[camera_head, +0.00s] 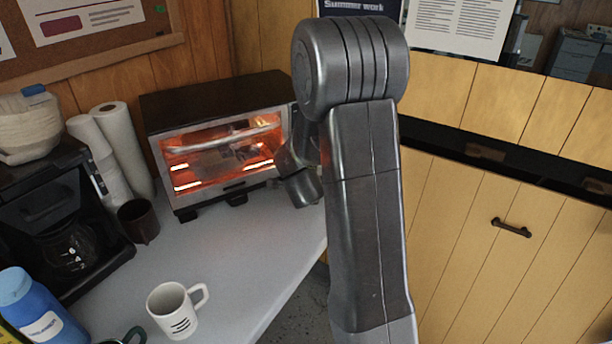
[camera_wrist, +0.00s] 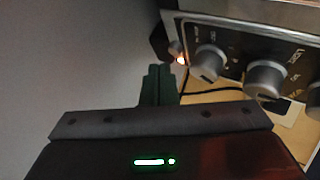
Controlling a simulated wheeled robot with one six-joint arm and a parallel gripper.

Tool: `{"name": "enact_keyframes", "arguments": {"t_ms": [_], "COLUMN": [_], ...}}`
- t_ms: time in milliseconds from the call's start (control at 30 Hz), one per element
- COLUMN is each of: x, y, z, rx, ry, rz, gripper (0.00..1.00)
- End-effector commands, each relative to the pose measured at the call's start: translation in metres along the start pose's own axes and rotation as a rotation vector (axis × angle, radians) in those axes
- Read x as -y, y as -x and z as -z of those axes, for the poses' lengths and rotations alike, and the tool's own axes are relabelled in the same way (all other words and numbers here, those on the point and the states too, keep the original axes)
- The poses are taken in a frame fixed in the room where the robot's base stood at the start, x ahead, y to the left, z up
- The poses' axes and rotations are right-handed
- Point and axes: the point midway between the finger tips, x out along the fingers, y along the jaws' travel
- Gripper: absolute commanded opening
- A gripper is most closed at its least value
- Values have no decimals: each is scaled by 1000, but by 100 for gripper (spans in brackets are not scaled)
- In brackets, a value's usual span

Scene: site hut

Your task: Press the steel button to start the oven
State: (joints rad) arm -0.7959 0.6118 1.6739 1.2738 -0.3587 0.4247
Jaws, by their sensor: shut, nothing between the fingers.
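The toaster oven (camera_head: 222,132) stands on the counter against the wood wall, its glass door shut and its heating elements glowing orange. My arm hides its right end in the head view. A small orange light (camera_wrist: 182,60) is lit at the panel's end, beside a small greyish round part (camera_wrist: 175,47) that may be the steel button. My gripper (camera_wrist: 158,72) is shut and empty, its fingertips close to that part; I cannot tell whether they touch.
A white mug (camera_head: 172,311) stands on the front of the counter (camera_head: 235,248). A dark cup (camera_head: 138,221), paper rolls (camera_head: 125,150), a coffee maker (camera_head: 55,215) and a blue bottle (camera_head: 40,308) are on the left. Bare counter lies before the oven.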

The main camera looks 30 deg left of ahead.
Motion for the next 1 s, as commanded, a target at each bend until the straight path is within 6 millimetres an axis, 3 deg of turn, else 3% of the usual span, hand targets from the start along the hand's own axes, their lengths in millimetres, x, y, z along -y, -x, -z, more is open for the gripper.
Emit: {"name": "enact_keyframes", "arguments": {"t_ms": [367, 1000], "x": [-3, -26], "y": [3, 36], "z": [2, 26], "rx": [0, 0], "ry": [0, 0], "rz": [0, 0], "gripper": [0, 0]}}
